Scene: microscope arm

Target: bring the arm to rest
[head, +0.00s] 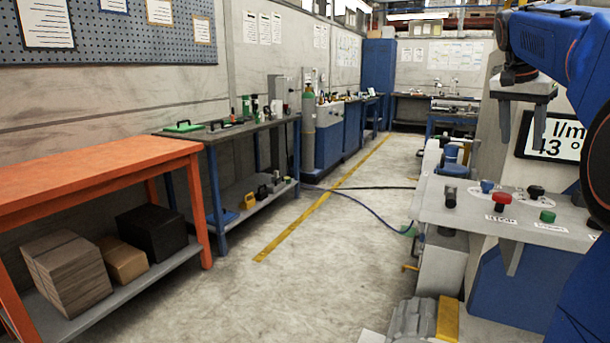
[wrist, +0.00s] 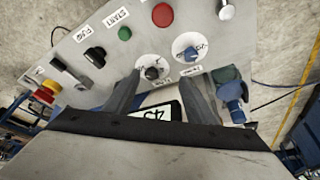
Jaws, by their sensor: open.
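My gripper (head: 522,125) hangs from my blue arm at the upper right of the head view, fingers pointing down. It is open with nothing between the fingers. It is above the far part of a grey control panel (head: 470,215) and left of a display (head: 555,137) reading "l/m" and "43°". In the wrist view my gripper's two fingers (wrist: 162,85) are spread apart, with the panel (wrist: 75,35) beyond them. A black knob (wrist: 152,73) and a blue knob (wrist: 190,54) on white dials appear near the fingertips. I cannot tell the exact clearance.
The panel carries a red button (head: 501,202), a green button (head: 547,216) and other knobs. An orange workbench (head: 90,170) stands at left, with boxes below. The floor (head: 310,260) between is mostly clear, with a dark hose (head: 360,205) across it.

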